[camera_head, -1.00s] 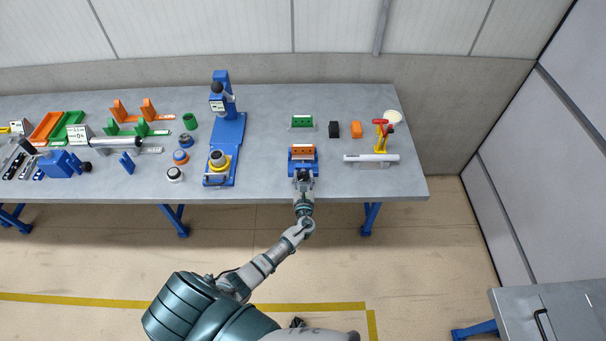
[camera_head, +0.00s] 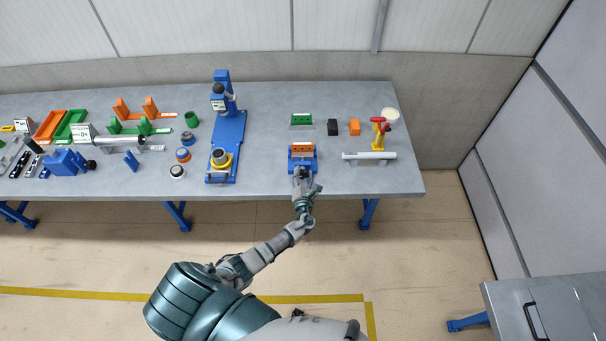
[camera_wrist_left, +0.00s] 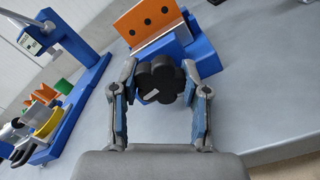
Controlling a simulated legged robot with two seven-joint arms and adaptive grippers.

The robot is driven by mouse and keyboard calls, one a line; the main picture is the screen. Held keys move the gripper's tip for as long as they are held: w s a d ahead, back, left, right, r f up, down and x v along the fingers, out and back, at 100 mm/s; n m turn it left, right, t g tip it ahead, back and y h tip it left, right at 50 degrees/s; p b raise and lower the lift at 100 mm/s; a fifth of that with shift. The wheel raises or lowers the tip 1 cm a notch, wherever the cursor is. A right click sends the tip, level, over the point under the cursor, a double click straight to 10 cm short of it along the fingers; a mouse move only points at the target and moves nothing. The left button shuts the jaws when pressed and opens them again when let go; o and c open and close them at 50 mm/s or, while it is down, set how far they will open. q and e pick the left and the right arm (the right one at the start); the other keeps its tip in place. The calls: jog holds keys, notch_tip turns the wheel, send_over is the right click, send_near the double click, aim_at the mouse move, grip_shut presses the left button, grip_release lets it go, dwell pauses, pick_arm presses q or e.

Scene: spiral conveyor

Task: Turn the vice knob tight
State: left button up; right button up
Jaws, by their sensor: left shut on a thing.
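The blue vice (camera_head: 313,165) stands near the front edge of the table, with an orange block (camera_head: 302,149) with dark holes in its jaws. In the left wrist view the vice (camera_wrist_left: 204,55) is just beyond the black lobed knob (camera_wrist_left: 157,84). My left gripper (camera_head: 301,172) reaches the front of the vice. In its wrist view the two fingers (camera_wrist_left: 160,80) are on either side of the knob and shut on it. My right gripper is not in view.
A blue press (camera_head: 228,130) stands left of the vice. A light cylinder (camera_head: 369,156) on a stand is to the right. Bare tabletop separates them.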

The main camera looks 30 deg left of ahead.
pick_arm(q)
jog(key=shift+s+f, duration=0.2)
jog(key=shift+f, duration=0.25)
jog(key=o, duration=1.1)
jog(key=shift+o, duration=0.2)
jog(key=shift+w+r, duration=0.1)
jog(key=shift+w, duration=0.1)
jog(key=v, duration=1.2)
